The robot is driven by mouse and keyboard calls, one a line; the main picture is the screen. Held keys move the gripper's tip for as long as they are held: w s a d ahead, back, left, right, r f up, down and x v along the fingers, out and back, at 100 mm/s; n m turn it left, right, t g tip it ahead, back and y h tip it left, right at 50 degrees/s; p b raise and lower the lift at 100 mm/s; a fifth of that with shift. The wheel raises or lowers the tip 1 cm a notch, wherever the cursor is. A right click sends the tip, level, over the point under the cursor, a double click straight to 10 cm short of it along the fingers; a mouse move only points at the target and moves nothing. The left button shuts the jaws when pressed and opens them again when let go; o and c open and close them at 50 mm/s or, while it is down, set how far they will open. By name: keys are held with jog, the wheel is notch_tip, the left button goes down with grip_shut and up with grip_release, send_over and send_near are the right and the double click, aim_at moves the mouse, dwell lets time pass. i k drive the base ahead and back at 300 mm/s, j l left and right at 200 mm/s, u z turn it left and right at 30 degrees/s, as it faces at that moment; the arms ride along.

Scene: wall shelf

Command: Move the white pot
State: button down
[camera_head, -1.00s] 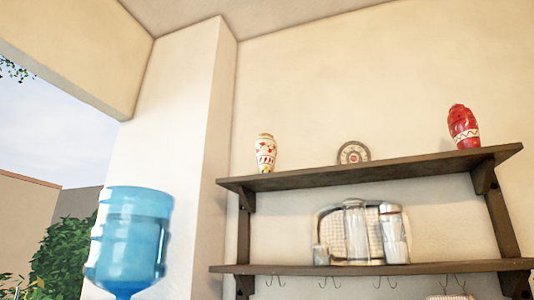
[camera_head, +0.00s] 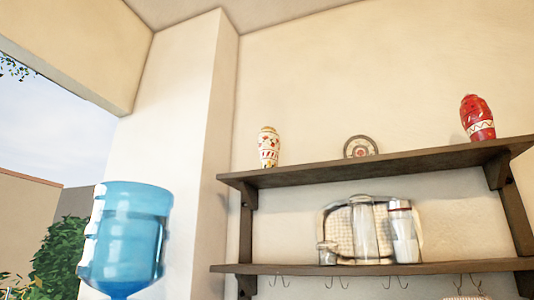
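The white pot (camera_head: 268,147) has red and dark patterns and stands upright at the left end of the upper wall shelf (camera_head: 350,166). A red pot (camera_head: 477,118) with a pale band stands near the right end of the same shelf. A small round patterned plate (camera_head: 360,147) stands between them, closer to the white pot. My gripper is not in view, and nothing touches the white pot.
The lower shelf (camera_head: 450,267) holds glass jars (camera_head: 403,232) and a woven-looking panel (camera_head: 340,222), with hooks below. A blue water bottle (camera_head: 126,238) stands at left, near a wall pillar (camera_head: 180,130). The upper shelf is bare between plate and red pot.

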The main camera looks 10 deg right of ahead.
aim_at(268, 139)
jog(key=i+l+u, duration=0.15)
jog(key=i, duration=0.25)
jog(key=i+l+u, duration=0.15)
jog(key=i, duration=0.2)
jog(key=i+l+u, duration=0.2)
jog(key=i, duration=0.2)
